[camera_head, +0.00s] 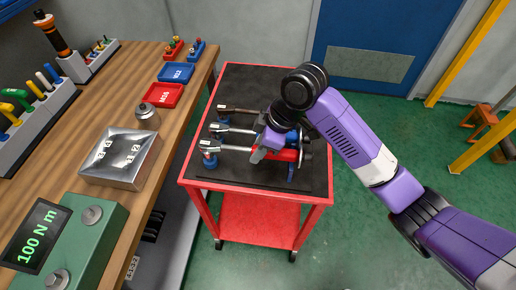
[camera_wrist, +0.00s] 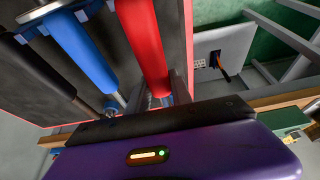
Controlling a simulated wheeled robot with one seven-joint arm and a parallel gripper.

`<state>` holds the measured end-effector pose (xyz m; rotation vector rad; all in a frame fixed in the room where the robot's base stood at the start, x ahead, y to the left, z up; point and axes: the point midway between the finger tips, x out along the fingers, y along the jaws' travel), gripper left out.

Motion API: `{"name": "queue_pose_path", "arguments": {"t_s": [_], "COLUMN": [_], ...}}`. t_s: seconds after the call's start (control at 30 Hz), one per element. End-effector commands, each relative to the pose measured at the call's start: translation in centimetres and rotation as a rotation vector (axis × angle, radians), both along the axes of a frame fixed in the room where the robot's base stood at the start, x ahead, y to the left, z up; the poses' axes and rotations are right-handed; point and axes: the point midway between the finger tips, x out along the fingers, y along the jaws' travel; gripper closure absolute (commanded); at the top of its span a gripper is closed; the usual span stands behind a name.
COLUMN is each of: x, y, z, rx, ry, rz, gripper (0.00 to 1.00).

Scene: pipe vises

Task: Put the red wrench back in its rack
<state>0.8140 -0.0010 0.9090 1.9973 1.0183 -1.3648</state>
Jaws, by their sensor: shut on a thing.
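The red wrench has a red handle (camera_head: 288,155) at the front of the group of wrenches on the cart. Its handle (camera_wrist: 145,45) runs down toward my gripper in the wrist view. My gripper (camera_head: 260,152) is over the wrenches in the head view and is shut on the red wrench; its fingertips are mostly hidden. A blue-handled wrench (camera_wrist: 82,48) lies beside the red one, apart from it. Blue rack supports (camera_head: 210,162) show near the left ends of the wrenches. My arm covers part of the rack, so I cannot tell how the red wrench sits in it.
The red cart (camera_head: 187,180) has a dark mat on top. A wooden bench (camera_head: 130,75) on the left holds a green torque display (camera_head: 75,235), a metal block (camera_head: 120,160) and red and blue trays. Green floor lies right of the cart; yellow rails stand at the far right.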

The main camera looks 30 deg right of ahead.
Motion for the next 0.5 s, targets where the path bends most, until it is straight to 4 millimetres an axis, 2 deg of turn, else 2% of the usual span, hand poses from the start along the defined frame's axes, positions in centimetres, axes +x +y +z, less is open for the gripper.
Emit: {"name": "queue_pose_path", "arguments": {"t_s": [0.5], "x": [0.04], "y": [0.0], "z": [-0.58], "rx": [0.001], "ry": [-0.002], "rz": [0.0], "gripper": [1.0]}}
